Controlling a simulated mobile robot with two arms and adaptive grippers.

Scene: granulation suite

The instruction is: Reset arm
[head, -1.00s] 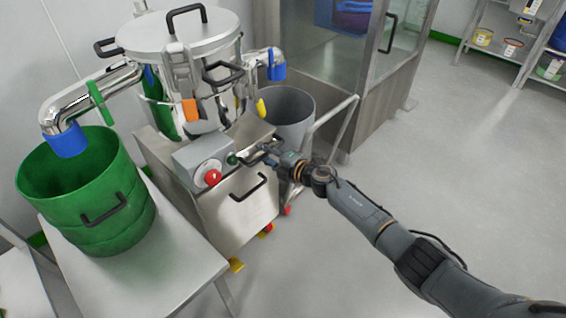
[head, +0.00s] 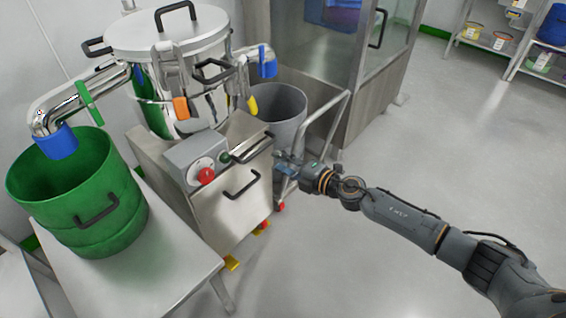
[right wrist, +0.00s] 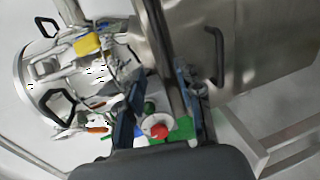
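My right arm comes in from the lower right in the head view. Its gripper (head: 284,165) hangs in the air at the right side of the steel machine's front, apart from the control box (head: 196,160). In the right wrist view the two fingers stand apart with nothing held between them, so the right gripper (right wrist: 158,78) is open. The box carries a red knob (head: 206,176) and a green button (head: 225,158). The red knob also shows in the right wrist view (right wrist: 159,131), beyond the fingers. My left gripper is not in view.
A steel machine with a lidded vessel (head: 168,36) stands beside a green drum (head: 90,205) on a steel table (head: 165,265). A grey bin (head: 280,112) sits behind a trolley handle (head: 330,115). Open floor (head: 440,150) lies to the right.

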